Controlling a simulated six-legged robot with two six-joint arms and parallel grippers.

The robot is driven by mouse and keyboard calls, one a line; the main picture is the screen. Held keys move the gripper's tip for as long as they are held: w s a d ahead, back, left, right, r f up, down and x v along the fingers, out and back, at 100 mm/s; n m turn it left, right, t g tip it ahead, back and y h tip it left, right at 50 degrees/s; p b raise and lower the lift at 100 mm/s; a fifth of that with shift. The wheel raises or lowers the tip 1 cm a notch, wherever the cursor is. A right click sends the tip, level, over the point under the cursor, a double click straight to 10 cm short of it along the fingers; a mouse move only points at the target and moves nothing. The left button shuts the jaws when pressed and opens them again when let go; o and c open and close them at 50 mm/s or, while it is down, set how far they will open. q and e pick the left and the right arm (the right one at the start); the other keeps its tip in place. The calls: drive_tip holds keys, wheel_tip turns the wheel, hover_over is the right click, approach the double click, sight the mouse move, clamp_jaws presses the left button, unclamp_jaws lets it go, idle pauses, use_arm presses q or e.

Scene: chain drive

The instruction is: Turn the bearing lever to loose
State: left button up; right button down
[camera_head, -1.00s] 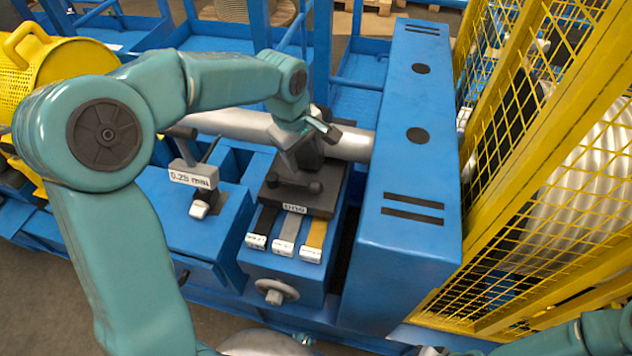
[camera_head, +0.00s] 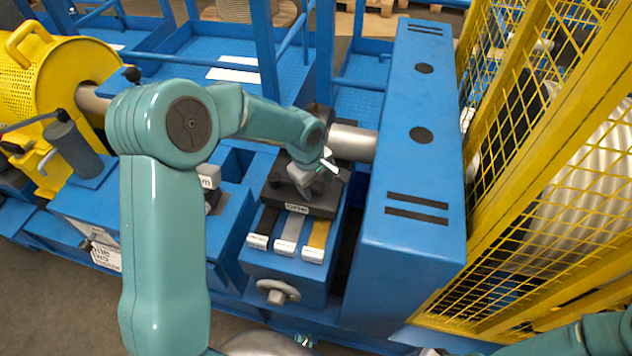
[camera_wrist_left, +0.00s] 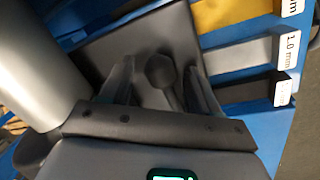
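The bearing lever (camera_wrist_left: 161,72) is a dark lever with a round knob, lying over the dark bearing block in the left wrist view. My left gripper (camera_wrist_left: 158,84) is open, one finger on either side of the knob, with visible gaps; I see no contact. In the head view my left gripper (camera_head: 314,178) is low over the dark bearing block (camera_head: 322,207), and largely hides the lever. The small plate on the block is too small to read. Of my right arm, only part shows at the bottom right, and its gripper is cut off at the bottom edge.
Black, grey and yellow strips (camera_head: 290,230) with white labels lie in front of the block, above a handwheel (camera_head: 277,292). A tall blue housing (camera_head: 412,160) stands close on the right. A grey shaft (camera_head: 352,142) runs behind. Yellow mesh guarding (camera_head: 505,200) stands farther right.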

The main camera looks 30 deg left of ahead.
use_arm(q)
clamp_jaws()
drive_tip(key=shift+s+d+m+b, duration=0.1)
drive_tip(key=shift+s+m+b, duration=0.3)
drive_tip(key=shift+s+m, duration=0.95)
drive_tip(key=s+a+m, duration=0.1)
drive_tip(key=s+m, duration=0.1)
drive_tip(key=m, duration=0.1)
drive_tip(key=s+a+m+g+h, duration=0.1)
drive_tip(key=s+m, duration=0.2)
drive_tip(key=s+a+m, duration=0.1)
drive_tip(key=s+m, duration=0.1)
drive_tip(key=m, duration=0.1)
drive_tip(key=shift+s+a+r+p, duration=0.1)
drive_tip(key=shift+s+r+p, duration=0.1)
drive_tip(key=shift+p, duration=0.15)
drive_tip(key=shift+s+a+f+m+g+p, duration=0.2)
drive_tip(key=shift+s+a+m, duration=0.25)
drive_tip(key=shift+a+m, duration=0.55)
drive_tip(key=shift+s+a+r+m+g+p, duration=0.15)
drive_tip(key=shift+s+a+m+g, duration=0.35)
drive_tip(key=shift+m, duration=0.65)
drive_tip(key=shift+s+a+f+m+g+p, duration=0.1)
drive_tip(key=shift+s+a+m, duration=0.35)
drive_tip(key=shift+a+m, duration=0.65)
